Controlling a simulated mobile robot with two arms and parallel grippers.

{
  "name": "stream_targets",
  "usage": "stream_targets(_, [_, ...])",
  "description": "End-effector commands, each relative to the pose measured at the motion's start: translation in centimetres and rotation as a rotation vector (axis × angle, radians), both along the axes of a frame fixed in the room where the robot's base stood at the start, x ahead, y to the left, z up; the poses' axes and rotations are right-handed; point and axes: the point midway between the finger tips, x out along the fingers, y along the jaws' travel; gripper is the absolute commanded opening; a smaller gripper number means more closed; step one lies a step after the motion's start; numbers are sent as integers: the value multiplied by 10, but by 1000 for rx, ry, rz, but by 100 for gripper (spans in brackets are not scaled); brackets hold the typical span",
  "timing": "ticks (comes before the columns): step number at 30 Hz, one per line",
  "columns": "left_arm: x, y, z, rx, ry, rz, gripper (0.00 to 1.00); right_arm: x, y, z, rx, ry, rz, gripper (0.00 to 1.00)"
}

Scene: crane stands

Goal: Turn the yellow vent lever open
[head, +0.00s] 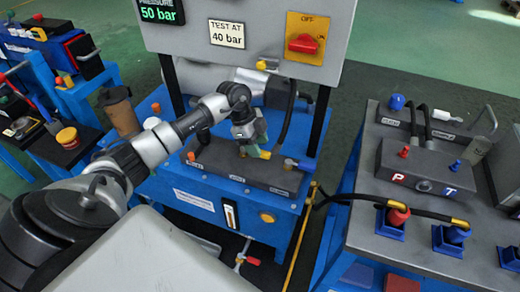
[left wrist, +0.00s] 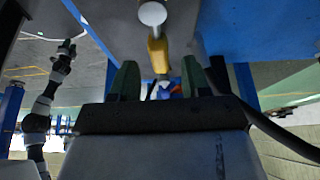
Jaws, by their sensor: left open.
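The yellow vent lever (head: 265,154) shows as a small yellow piece at the top of the dark block on the blue stand in the head view. In the left wrist view, a yellow lever (left wrist: 157,54) with a round grey end lies ahead of the fingers, about midway between them. My left gripper (head: 251,146) points down at the lever and partly hides it. Its two dark green fingers (left wrist: 160,80) are apart. I cannot tell whether they touch the lever. What looks like my right arm shows at the left of the wrist view, its gripper too small to read.
A grey panel with a red switch on a yellow plate (head: 304,38) stands behind the gripper. A blue-tipped fitting (head: 290,163) and a black hose are close on the right. A grey bench (head: 400,240) with hoses stands at right.

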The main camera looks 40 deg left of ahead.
Motion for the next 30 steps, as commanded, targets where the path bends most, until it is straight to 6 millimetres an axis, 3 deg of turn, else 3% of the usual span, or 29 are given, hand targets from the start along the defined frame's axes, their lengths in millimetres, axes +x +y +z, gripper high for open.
stream_targets(6, [2,-7,-18,-1,1,0,47,0,-1,-2,-2,0,1,43])
stream_targets(15, [2,-8,-20,-1,-1,-1,47,0,-1,-2,-2,0,0,43])
stream_targets(24, [2,-8,-19,-1,-1,-1,1,0,-1,-2,-2,0,0,43])
stream_targets(30, [2,-8,-19,-1,-1,-1,0,0,-1,-2,-2,0,0,43])
